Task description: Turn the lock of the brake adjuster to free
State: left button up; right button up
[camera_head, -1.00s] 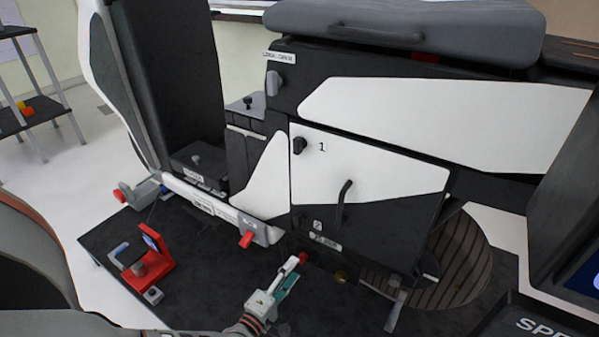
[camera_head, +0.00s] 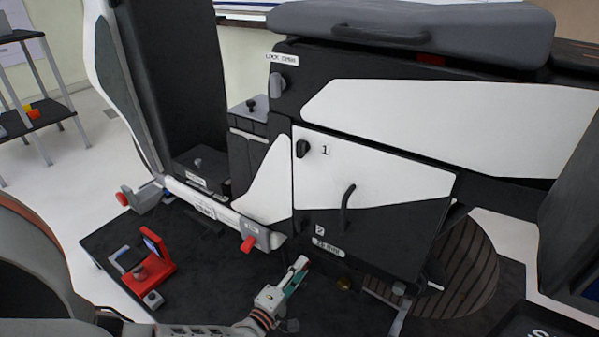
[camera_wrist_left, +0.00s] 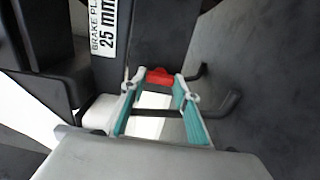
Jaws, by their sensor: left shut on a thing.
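A small red part (camera_wrist_left: 160,77), which looks like the lock of the brake adjuster, sits between the fingertips of my left gripper (camera_wrist_left: 156,84) in the left wrist view. The gripper is shut on it. A white label (camera_wrist_left: 103,30) reading "BRAKE PLAY 25 mm" is on the dark panel beside it. In the head view my left gripper (camera_head: 302,268) reaches up from below, under the label (camera_head: 328,247) at the panel's lower edge. It hides most of the red part there. Which way the lock points cannot be told. My right gripper is not in view.
A red stand (camera_head: 158,266) is on the dark mat (camera_head: 205,290). A brass-coloured piece (camera_head: 343,284) lies just right of my gripper. A bent black handle (camera_head: 347,208) is on the panel above.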

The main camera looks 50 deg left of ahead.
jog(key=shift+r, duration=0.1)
pick_arm(q)
jog(key=shift+m+p, duration=1.45)
jog(key=shift+m, duration=7.45)
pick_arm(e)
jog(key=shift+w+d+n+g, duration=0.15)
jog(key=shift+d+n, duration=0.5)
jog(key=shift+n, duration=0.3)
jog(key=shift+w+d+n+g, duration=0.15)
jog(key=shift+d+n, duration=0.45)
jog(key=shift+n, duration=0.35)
pick_arm(q)
jog(key=o, duration=1.1)
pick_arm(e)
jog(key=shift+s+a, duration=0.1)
